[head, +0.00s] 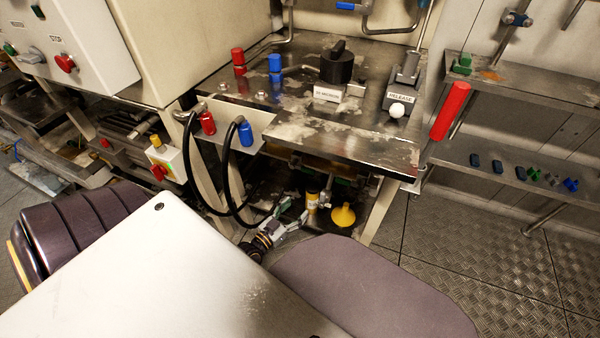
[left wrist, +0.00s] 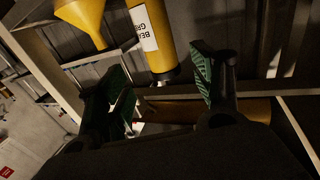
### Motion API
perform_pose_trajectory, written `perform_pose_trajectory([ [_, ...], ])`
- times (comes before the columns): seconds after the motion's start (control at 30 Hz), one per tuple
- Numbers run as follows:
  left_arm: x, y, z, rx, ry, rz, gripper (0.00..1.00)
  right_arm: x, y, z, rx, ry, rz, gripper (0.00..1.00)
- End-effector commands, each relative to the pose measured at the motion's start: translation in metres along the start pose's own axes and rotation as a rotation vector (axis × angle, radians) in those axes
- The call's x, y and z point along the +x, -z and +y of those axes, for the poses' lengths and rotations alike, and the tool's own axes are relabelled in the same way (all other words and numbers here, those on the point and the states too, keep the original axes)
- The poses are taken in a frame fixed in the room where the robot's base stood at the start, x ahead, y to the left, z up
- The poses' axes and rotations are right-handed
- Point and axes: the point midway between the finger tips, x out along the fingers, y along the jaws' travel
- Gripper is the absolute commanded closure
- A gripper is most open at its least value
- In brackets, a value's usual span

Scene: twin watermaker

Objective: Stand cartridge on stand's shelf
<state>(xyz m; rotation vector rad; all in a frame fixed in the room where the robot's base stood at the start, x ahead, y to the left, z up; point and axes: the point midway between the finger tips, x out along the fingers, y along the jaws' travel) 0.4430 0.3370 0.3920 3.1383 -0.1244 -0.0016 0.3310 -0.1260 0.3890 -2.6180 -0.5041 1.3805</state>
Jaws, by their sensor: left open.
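A yellow cylinder with a white label, which looks like the cartridge (head: 312,201), is upright on the low shelf under the workbench, beside a yellow funnel (head: 343,214). In the left wrist view the cartridge (left wrist: 152,35) has a dark end, which shows between the finger tips. The funnel (left wrist: 84,14) is to its left. My left gripper (head: 290,214) is open, with green pads, just left of the cartridge in the head view. In the left wrist view the gripper (left wrist: 162,85) holds nothing. Contact with the cartridge cannot be told. My right gripper is not in view.
The metal workbench (head: 345,140) overhangs the low shelf. Black hoses (head: 226,185) loop down at its left front. A yellow-orange bar or cylinder (left wrist: 215,108) lies across behind the fingers. A side rack (head: 500,170) with small parts stands to the right. The floor (head: 480,240) there is clear.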

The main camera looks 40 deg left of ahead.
Motion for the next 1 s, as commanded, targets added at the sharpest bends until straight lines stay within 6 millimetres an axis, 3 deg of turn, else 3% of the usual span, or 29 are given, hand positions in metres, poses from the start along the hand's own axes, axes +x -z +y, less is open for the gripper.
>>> perform_pose_trajectory([
  [0.27, -0.0141, 0.0006, -0.0001, 0.001, 0.000, 0.001, 0.34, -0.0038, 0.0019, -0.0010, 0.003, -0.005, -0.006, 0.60],
  [1.0, -0.0144, -0.0001, 0.0026, -0.003, -0.004, -0.003, 0.34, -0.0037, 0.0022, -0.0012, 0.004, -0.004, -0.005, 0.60],
])
